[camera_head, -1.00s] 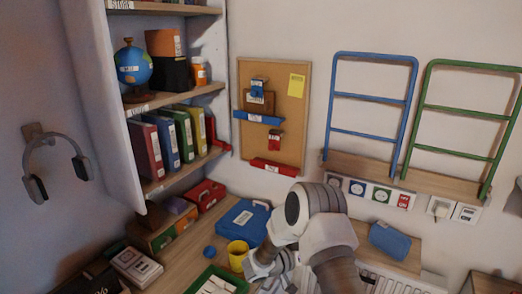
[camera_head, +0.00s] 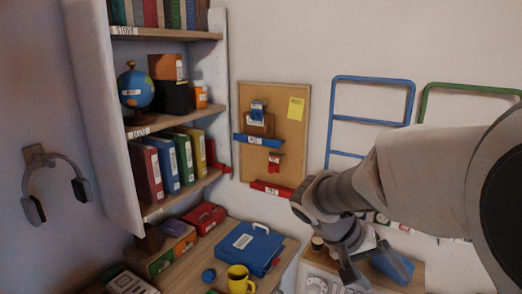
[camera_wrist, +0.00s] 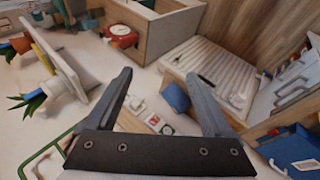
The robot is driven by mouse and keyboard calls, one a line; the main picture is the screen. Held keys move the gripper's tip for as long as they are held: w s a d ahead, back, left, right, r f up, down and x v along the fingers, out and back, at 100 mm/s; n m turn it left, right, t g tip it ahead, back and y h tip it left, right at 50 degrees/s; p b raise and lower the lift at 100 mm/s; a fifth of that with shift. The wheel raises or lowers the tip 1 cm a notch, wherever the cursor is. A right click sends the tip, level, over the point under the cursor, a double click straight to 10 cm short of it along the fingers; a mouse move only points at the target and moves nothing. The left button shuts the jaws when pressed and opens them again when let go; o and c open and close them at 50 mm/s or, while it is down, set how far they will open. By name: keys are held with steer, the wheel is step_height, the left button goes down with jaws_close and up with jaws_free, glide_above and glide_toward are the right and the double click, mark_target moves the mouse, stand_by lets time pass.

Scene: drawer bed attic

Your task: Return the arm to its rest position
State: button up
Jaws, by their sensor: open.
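My gripper (camera_head: 352,275) is at the lower middle of the head view, with my arm reaching in from the right edge. Its fingers stand apart with nothing between them in the wrist view (camera_wrist: 160,78). In the head view it is just left of a blue pouch (camera_head: 394,266) on a wooden ledge, and right of the desk. I cannot tell whether it touches the ledge. My arm hides much of the wall on the right.
The desk holds a blue case (camera_head: 243,247), a yellow mug (camera_head: 238,281) and a red case (camera_head: 205,217). A shelf unit (camera_head: 165,128) stands left, a corkboard (camera_head: 289,120) hangs behind. Blue (camera_head: 371,78) and green (camera_head: 470,88) rails are on the wall. The wrist view shows a ribbed white panel (camera_wrist: 212,68).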

steer(key=s+a+r+n+t+y, duration=0.3)
steer(key=s+a+y, duration=0.5)
steer(key=s, duration=0.4)
steer(key=shift+a+r+n+t, duration=0.3)
steer(key=shift+a+r+t, duration=0.15)
steer(key=shift+r+t, duration=0.6)
